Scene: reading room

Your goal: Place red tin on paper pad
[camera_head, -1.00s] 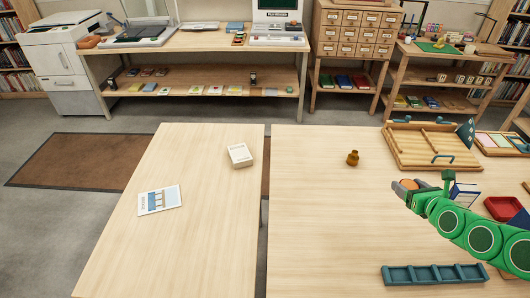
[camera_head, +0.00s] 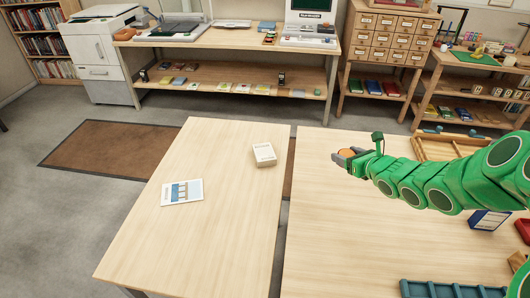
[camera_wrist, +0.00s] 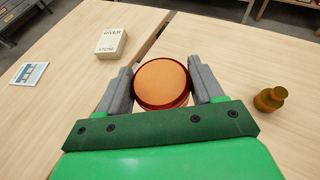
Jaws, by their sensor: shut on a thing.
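My gripper (camera_head: 343,157) is shut on the red tin (camera_wrist: 161,84), a round tin with an orange top and dark red rim. In the wrist view both grey fingers press its sides. In the head view the tin (camera_head: 349,153) shows as a small orange patch above the right table. A thick white block with printed lettering (camera_head: 264,154) lies near the left table's right edge; it also shows in the wrist view (camera_wrist: 110,41). A thin white sheet or pad with a blue picture (camera_head: 182,192) lies flat further left. I cannot tell which of them is the paper pad.
A gap separates the left table (camera_head: 215,240) from the right table (camera_head: 335,235). A small brown jar (camera_wrist: 270,98) stands right of my gripper in the wrist view. A teal divided tray (camera_head: 450,289) lies at the front right. The left table is mostly clear.

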